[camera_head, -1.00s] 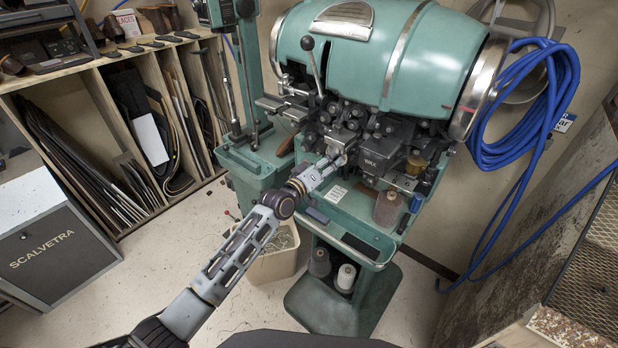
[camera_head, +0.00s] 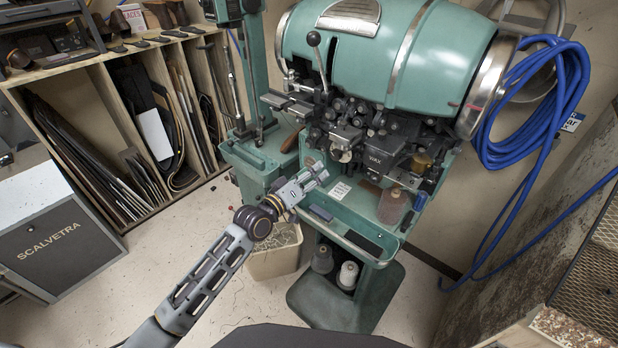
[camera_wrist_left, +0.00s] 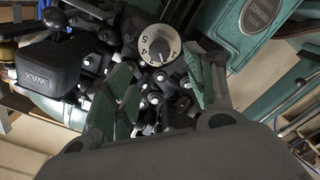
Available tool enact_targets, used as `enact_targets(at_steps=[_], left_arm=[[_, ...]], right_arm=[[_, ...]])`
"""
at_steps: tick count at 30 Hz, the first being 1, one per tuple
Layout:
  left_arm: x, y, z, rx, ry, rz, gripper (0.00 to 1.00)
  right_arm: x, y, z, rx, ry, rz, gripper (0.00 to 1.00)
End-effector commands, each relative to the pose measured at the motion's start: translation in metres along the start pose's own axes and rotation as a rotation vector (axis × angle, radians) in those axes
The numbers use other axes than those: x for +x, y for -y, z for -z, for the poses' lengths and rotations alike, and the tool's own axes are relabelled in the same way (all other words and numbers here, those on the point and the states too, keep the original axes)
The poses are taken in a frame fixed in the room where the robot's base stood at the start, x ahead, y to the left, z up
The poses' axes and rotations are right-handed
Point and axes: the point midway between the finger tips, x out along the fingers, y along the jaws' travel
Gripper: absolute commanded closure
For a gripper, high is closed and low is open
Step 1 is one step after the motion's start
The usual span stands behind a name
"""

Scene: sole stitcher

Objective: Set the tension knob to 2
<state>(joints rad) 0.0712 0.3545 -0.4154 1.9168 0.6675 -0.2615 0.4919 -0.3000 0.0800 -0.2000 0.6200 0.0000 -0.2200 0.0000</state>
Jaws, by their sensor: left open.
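The tension knob (camera_wrist_left: 158,45) shows in the left wrist view as a pale round dial with dark numerals, including a 4 and a 5, and a dark centre. I cannot tell its exact setting. In the head view the knob (camera_head: 345,155) is a small pale disc low on the front of the green stitcher (camera_head: 420,50). My left gripper (camera_head: 319,173) is open and empty, in front of the knob and apart from it. In the left wrist view its two green-padded fingers (camera_wrist_left: 160,92) are spread, with the dial beyond them. My right gripper is not in view.
A black WAX box (camera_head: 384,152) sits right of the knob, with thread spools (camera_head: 392,206) below. Levers and metal parts crowd the machine front. A green tray shelf (camera_head: 365,222) lies under the gripper. A bin (camera_head: 275,258) stands below on the floor.

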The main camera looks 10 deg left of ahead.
Motion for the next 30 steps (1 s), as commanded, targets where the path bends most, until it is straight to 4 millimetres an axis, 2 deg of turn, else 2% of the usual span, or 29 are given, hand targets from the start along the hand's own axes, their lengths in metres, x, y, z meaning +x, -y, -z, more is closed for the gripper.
enact_targets(at_steps=[9,30], left_arm=[[-0.0131,-0.0004,0.0000,0.000,0.000,0.000,0.45],[-0.0131,-0.0006,0.0000,0.035,0.000,-0.001,0.45]], right_arm=[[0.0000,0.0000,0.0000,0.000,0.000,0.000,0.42],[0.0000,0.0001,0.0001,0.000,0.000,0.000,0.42]])
